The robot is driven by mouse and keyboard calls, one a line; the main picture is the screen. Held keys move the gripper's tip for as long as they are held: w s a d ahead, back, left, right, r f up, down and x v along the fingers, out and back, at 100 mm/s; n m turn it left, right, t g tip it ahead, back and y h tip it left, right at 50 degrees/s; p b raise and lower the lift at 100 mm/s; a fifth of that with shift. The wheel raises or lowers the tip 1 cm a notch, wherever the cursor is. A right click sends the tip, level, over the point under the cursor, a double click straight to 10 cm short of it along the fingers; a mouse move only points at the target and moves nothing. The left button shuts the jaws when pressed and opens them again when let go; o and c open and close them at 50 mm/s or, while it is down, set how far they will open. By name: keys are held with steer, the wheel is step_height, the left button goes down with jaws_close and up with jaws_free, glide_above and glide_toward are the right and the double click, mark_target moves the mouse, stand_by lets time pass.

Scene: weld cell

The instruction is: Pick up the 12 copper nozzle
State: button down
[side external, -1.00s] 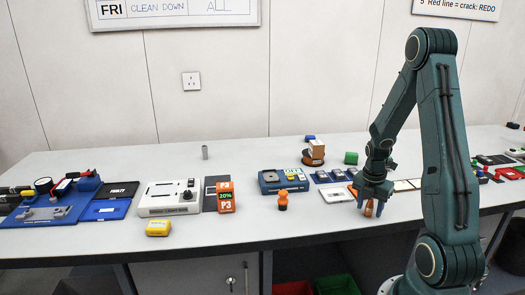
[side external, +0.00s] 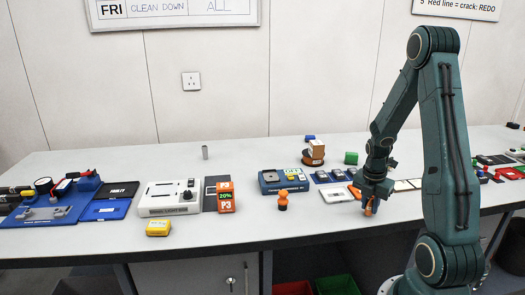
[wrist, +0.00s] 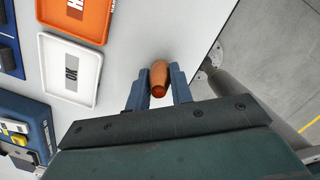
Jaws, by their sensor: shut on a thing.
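The copper nozzle (wrist: 159,78) is a small orange-brown tapered cylinder. In the wrist view it sits between the two blue fingers of my gripper (wrist: 158,85), which are shut on it. In the side external view my gripper (side external: 371,198) is low over the table's front right, with the nozzle (side external: 369,208) showing between the fingers. I cannot tell whether the nozzle still touches the table. Any number on it is not readable.
A white tray (wrist: 48,84) and an orange tray (wrist: 97,32) lie left of the nozzle in the wrist view. The table's front edge is close on the right. An orange bottle-like object (side external: 282,200) stands to the left in the side view, near a blue device (side external: 270,184).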

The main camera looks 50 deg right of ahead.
step_height(320, 180, up, 19)
steer(key=shift+r, duration=0.2)
stand_by(0.5)
steer(key=shift+w, duration=0.1)
stand_by(0.4)
